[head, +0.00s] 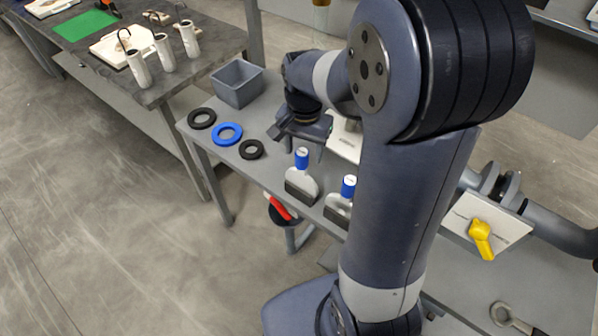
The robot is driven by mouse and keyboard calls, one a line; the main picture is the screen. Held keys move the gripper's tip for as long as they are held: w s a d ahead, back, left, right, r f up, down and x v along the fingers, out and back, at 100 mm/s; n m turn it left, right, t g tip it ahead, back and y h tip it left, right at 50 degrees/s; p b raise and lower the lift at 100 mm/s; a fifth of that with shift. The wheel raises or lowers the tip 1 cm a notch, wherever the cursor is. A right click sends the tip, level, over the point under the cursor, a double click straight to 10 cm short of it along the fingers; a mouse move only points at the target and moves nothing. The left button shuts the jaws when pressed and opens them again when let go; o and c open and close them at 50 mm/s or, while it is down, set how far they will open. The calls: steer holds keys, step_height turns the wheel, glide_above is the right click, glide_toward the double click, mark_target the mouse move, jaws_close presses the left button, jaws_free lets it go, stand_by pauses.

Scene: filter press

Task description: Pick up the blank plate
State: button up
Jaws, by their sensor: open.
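The left plate (302,178) shows fully, and the right plate (342,201) is partly hidden by my arm. I cannot tell from their faces which one is the blank plate. My gripper (303,148) is open and empty.
Black and blue rings (227,134) and a grey bin (238,83) lie left on the table. A red-and-black item (279,208) shows below the edge.

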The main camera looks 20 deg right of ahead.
mark_target(302, 165)
steer(key=shift+a+f+p, duration=0.2)
steer(key=shift+f+p, duration=0.25)
steer(key=shift+f, duration=2.65)
steer(key=c, duration=1.2)
